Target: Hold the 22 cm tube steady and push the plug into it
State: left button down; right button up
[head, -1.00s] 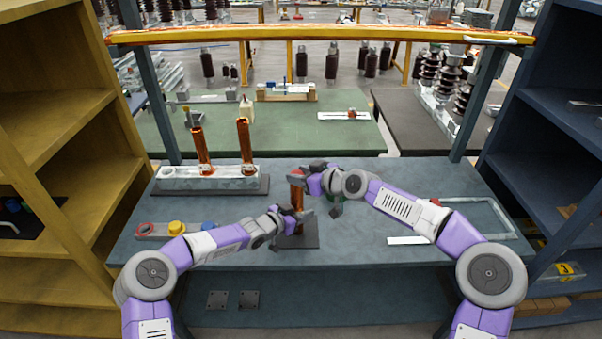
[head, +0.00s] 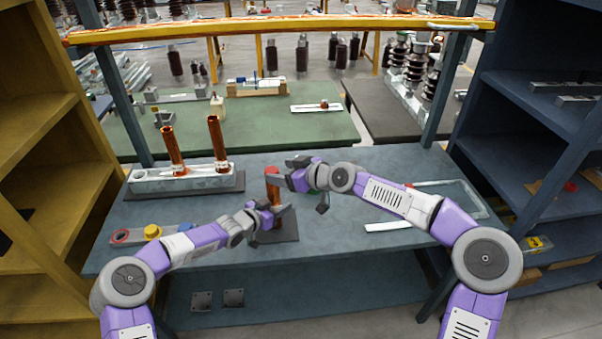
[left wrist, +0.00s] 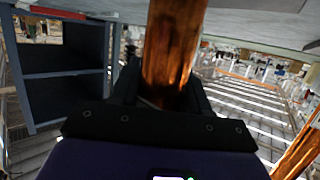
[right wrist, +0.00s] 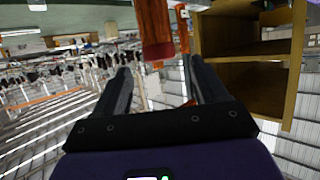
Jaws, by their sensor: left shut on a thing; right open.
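An upright copper-coloured tube (head: 275,190) stands over a dark plate on the bench. A red plug (head: 272,170) is at its top; how deep it sits I cannot tell. My left gripper (head: 266,214) is shut around the tube's lower part; the left wrist view shows the copper wall (left wrist: 172,55) between the fingers. My right gripper (head: 288,178) is open and empty, just right of the tube's top. In the right wrist view the dark red plug end (right wrist: 158,51) shows beyond the spread fingers (right wrist: 163,80), apart from them.
Two copper tubes (head: 216,140) stand in a pale holder (head: 145,182) at the back left. A grey strip with a yellow knob (head: 152,231) lies at the left front. A white strip (head: 388,226) and a pale frame (head: 480,210) lie at the right.

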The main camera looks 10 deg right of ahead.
jog(key=v, duration=0.8)
jog(key=shift+s+d, duration=0.2)
jog(key=shift+r, duration=0.15)
pick_arm(q)
jog(key=shift+c, duration=2.4)
grip_release()
